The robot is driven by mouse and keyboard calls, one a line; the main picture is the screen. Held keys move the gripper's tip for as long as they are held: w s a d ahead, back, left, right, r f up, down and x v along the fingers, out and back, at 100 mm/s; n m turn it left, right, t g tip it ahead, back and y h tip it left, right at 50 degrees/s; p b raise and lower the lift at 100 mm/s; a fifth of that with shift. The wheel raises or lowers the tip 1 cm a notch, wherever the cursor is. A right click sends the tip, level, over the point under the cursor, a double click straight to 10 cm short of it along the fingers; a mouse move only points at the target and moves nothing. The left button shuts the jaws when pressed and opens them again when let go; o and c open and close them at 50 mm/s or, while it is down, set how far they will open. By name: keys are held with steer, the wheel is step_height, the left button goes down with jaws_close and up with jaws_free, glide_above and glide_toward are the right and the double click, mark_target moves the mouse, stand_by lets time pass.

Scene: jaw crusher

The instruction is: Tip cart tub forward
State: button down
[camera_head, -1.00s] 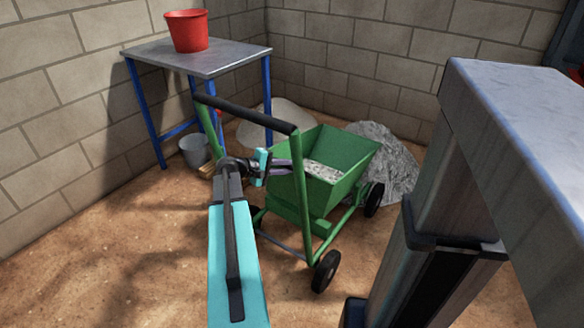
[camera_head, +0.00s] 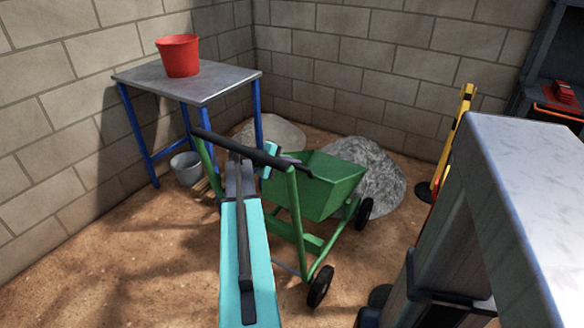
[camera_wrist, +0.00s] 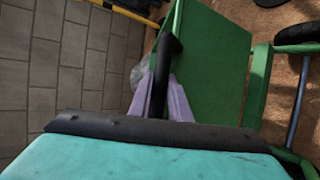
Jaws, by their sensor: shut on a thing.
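The green cart tub (camera_head: 328,190) sits on a wheeled green frame right of the middle in the head view. It looks tipped forward, away from me, and no grey load shows in it from here. In the wrist view the tub (camera_wrist: 212,70) is a green panel with a black handle (camera_wrist: 168,48) at its left edge. My gripper (camera_wrist: 163,98) has pale purple fingers shut on this handle. In the head view my gripper (camera_head: 286,160) is at the tub's near left rim, partly hidden behind the cart's black push bar (camera_head: 238,145).
A grey rubble heap (camera_head: 385,180) lies beyond the tub and a paler heap (camera_head: 272,135) is further left. A metal table (camera_head: 225,82) with a red bucket (camera_head: 178,56) stands at the left. A grey bucket (camera_head: 186,168) is below. A yellow post (camera_head: 455,130) stands at the right.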

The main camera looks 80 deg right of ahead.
steer(key=shift+s+d+r+p, duration=0.35)
steer(key=shift+s+d+r, duration=0.25)
steer(key=shift+d+r, duration=0.2)
steer(key=c, duration=1.6)
jaws_free()
steer(key=shift+c, duration=0.2)
steer(key=shift+w+f, duration=0.1)
steer(key=shift+w, duration=0.05)
steer(key=shift+w, duration=0.1)
